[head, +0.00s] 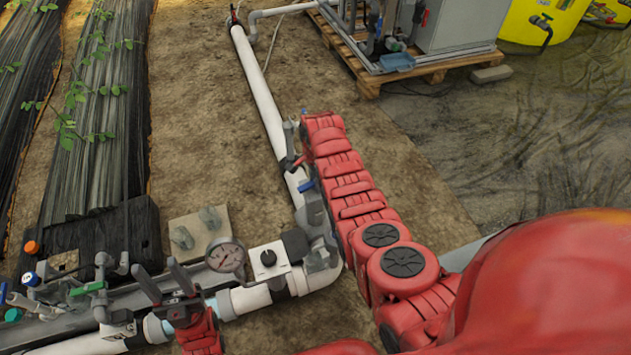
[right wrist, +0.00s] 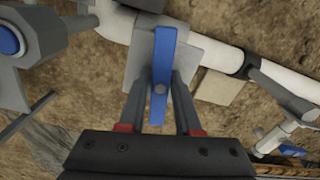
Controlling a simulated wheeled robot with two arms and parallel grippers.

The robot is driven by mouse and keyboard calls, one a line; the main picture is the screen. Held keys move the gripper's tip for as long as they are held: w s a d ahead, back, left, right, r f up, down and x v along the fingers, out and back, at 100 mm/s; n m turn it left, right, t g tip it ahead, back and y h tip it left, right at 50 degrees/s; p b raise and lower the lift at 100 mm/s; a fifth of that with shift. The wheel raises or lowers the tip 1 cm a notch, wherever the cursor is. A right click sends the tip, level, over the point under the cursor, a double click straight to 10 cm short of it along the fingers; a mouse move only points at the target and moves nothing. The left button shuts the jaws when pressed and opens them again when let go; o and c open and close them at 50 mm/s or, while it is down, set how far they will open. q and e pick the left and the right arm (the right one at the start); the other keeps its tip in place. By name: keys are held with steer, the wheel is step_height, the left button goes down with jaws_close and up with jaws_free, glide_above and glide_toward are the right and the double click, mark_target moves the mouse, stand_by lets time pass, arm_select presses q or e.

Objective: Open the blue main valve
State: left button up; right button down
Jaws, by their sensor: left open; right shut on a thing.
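In the right wrist view a long blue valve handle (right wrist: 164,62) sits on a grey valve body (right wrist: 138,65) on a white pipe. The handle lies roughly crosswise to the pipe. My right gripper (right wrist: 158,98) is shut on the handle, one finger at each side. In the head view my right arm hides most of this spot; a small blue part (head: 306,186) shows beside it on the pipe, near the right gripper (head: 291,160). My left gripper (head: 163,281) is open and empty, above the pipework at the lower left.
Small valves with blue, orange and green caps are at the far left. A pallet (head: 365,80) with equipment is at the back. Bare soil lies left of the pipe.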

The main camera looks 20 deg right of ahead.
steer(key=n, duration=0.6)
steer(key=shift+s+f, duration=0.1)
steer(key=n, duration=0.3)
steer(key=shift+n+p, duration=0.4)
steer(key=n, duration=0.5)
steer(key=shift+n+p, duration=0.3)
steer(key=shift+n, duration=0.9)
steer(key=c, duration=0.5)
jaws_free()
steer(key=shift+f, duration=0.1)
steer(key=shift+a, duration=0.1)
steer(key=shift+s+a, duration=0.1)
steer(key=shift+a, duration=0.05)
steer(key=r+p, duration=0.9)
steer(key=r, duration=0.1)
steer(key=shift+d+r, duration=0.2)
steer(key=shift+w+f, duration=0.1)
steer(key=shift+w, duration=0.1)
